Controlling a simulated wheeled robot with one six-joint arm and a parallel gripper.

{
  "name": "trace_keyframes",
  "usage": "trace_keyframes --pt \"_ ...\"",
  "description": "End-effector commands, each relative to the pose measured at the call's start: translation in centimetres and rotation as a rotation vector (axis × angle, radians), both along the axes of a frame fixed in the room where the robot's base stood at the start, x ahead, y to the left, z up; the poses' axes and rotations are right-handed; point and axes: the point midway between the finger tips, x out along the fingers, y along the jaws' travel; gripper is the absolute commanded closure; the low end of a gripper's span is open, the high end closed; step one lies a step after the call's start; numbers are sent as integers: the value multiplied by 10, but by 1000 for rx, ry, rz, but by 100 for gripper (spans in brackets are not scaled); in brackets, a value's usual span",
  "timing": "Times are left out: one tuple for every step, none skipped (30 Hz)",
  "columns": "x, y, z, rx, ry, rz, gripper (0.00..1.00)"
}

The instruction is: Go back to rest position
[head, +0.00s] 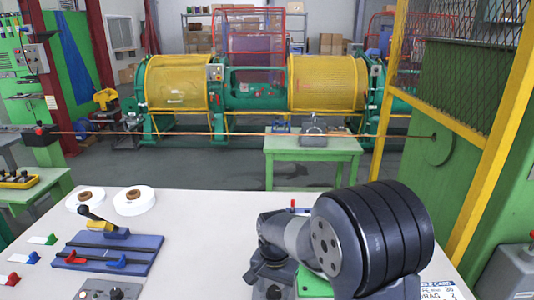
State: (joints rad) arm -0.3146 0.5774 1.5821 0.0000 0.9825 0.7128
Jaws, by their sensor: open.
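My arm shows at the lower right of the head view, folded over the white worktop (190,215). A grey link and a large black ribbed part of it face the camera. My gripper's fingers are not visible in this view. A blue fixture (107,254) with a black-handled yellow lever (100,226) lies on the worktop at left. I see nothing held by the visible part of the arm.
A grey knob box (110,290) is at the front edge. A green table (313,147), yellow-caged strander (326,83) and taut copper-coloured line lie beyond. Yellow fence posts rise at right.

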Motion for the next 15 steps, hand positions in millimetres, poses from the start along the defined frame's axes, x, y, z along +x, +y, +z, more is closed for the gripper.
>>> trace_keyframes --pt "0 0 -2 0 0 0 46" --pt "0 0 -2 1 -1 5 46" --pt "0 0 -1 1 -1 9 46" --pt "0 0 -1 1 -1 11 46" --pt "0 0 -1 1 -1 12 46" --pt "0 0 -1 0 -1 13 46" --pt "0 0 -1 0 -1 13 46" --pt "0 0 -1 0 -1 13 46" --pt "0 0 -1 0 -1 13 46" --pt "0 0 -1 0 0 13 46" --pt "0 0 -1 0 0 13 46" --pt "0 0 -1 1 -1 12 46" --pt "0 0 0 1 -1 12 46" --pt "0 0 1 1 -1 11 46" --pt "0 0 3 1 -1 9 46"
